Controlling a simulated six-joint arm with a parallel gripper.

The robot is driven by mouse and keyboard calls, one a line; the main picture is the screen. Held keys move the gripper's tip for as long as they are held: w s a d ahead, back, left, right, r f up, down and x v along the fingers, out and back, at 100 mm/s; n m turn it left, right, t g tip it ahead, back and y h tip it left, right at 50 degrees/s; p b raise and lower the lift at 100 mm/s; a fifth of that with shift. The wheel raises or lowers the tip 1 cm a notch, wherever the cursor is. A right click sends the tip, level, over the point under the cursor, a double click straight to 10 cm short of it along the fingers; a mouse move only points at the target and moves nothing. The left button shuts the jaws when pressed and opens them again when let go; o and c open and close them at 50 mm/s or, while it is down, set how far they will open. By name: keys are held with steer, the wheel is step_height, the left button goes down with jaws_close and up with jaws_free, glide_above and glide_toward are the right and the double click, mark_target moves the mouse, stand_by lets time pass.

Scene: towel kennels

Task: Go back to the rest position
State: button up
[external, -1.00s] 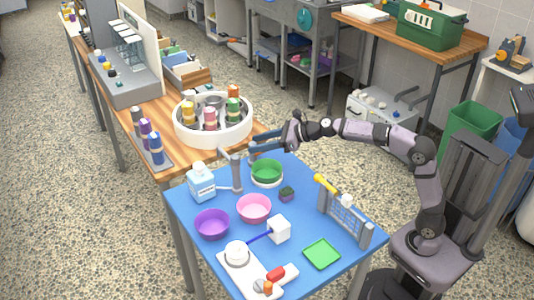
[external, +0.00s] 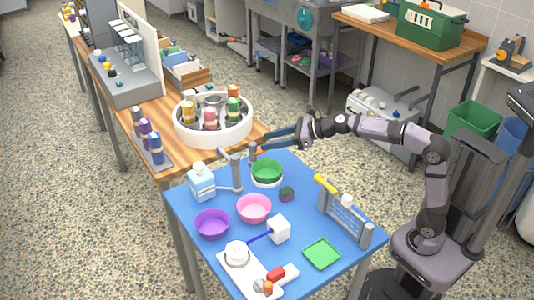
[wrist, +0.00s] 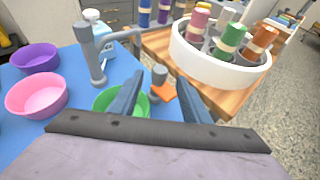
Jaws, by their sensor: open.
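My gripper (external: 266,142) is open and empty above the far edge of the blue table (external: 185,222). Its two blue-grey fingers point left in the external view. In the wrist view the fingers (wrist: 160,82) stand apart with nothing held between them. A green bowl (external: 267,170) sits on the table below and in front of the gripper; it also shows behind the left finger in the wrist view (wrist: 104,100). A small grey post (external: 252,153) stands close beside the fingertips; I cannot tell whether they touch.
A white round carousel (external: 213,138) with several colored bottles stands on the wooden table, left of the gripper. A grey tap-like stand (external: 237,175), a pink bowl (external: 254,208), a purple bowl (external: 212,223) and a grey rack (external: 345,218) stand on the blue table.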

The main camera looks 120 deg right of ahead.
steer(key=shift+w+a+r+n+y+p, duration=0.3)
steer(key=shift+a+n+p, duration=0.3)
steer(key=shift+p, duration=0.45)
steer(key=a+n+g+y+p, duration=0.45)
steer(key=a+n+p, duration=0.7)
steer(key=p, duration=0.45)
steer(key=s+a+r+n+g+y+p, duration=0.25)
steer(key=s+a+r+n+p, duration=0.2)
steer(key=a+n+p, duration=0.45)
steer(key=s+a+r+n+g+y+p, duration=0.1)
steer(key=s+a+r+n+g+p, duration=0.2)
steer(key=s+a+n+p, duration=0.55)
steer(key=w+a+f+n, duration=0.1)
steer(key=a+f+n, duration=0.1)
steer(key=a+n, duration=0.5)
steer(key=w+a+f+n+p, duration=0.1)
steer(key=a+f+n, duration=0.1)
steer(key=a+n, duration=0.5)
steer(key=a, duration=0.6)
steer(key=shift+w+f+n+y+p, duration=0.15)
steer(key=shift+f+n+y+p, duration=0.15)
steer(key=shift+n+y, duration=0.1)
steer(key=shift+o, duration=0.6)
